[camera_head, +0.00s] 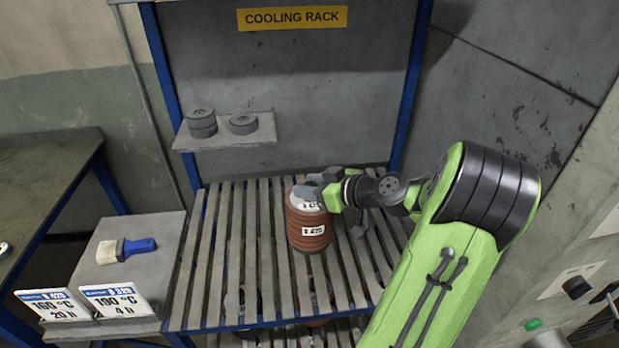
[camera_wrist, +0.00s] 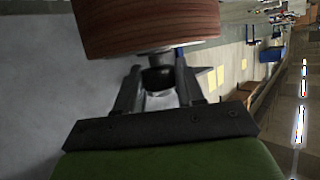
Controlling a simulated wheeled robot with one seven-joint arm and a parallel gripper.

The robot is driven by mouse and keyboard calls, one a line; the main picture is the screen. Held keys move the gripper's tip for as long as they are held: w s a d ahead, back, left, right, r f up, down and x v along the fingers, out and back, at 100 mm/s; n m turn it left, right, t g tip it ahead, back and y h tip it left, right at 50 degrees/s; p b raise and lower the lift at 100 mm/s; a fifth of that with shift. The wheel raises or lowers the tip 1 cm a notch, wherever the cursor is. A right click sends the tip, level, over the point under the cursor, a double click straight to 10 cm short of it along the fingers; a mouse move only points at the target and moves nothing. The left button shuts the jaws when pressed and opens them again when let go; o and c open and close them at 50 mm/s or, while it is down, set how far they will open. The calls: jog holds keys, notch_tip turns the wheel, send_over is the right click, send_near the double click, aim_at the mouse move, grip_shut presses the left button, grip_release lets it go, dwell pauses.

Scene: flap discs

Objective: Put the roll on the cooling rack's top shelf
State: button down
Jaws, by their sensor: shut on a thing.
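The roll (camera_head: 308,228) is a reddish-brown ribbed cylinder with a pale top and a white label. It stands upright at the slatted top shelf (camera_head: 229,240) of the cooling rack, over its middle. Whether its base touches the slats I cannot tell. My gripper (camera_head: 318,188) is shut at the top of the roll, coming in from the right. In the wrist view the roll (camera_wrist: 150,25) fills the upper middle, and my gripper's fingers (camera_wrist: 158,85) close on a dark stub at its end. Part of the roll's top is hidden by the gripper.
A yellow sign (camera_head: 292,18) reads COOLING RACK. A small grey ledge (camera_head: 225,140) at the back left carries dark discs (camera_head: 202,123). A side plate (camera_head: 135,275) holds a blue-handled brush (camera_head: 126,249) and temperature cards (camera_head: 117,300). Blue posts flank the shelf; slats around the roll are clear.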

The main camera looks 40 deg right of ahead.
jog(key=shift+w+a, duration=0.1)
jog(key=c, duration=0.7)
grip_release()
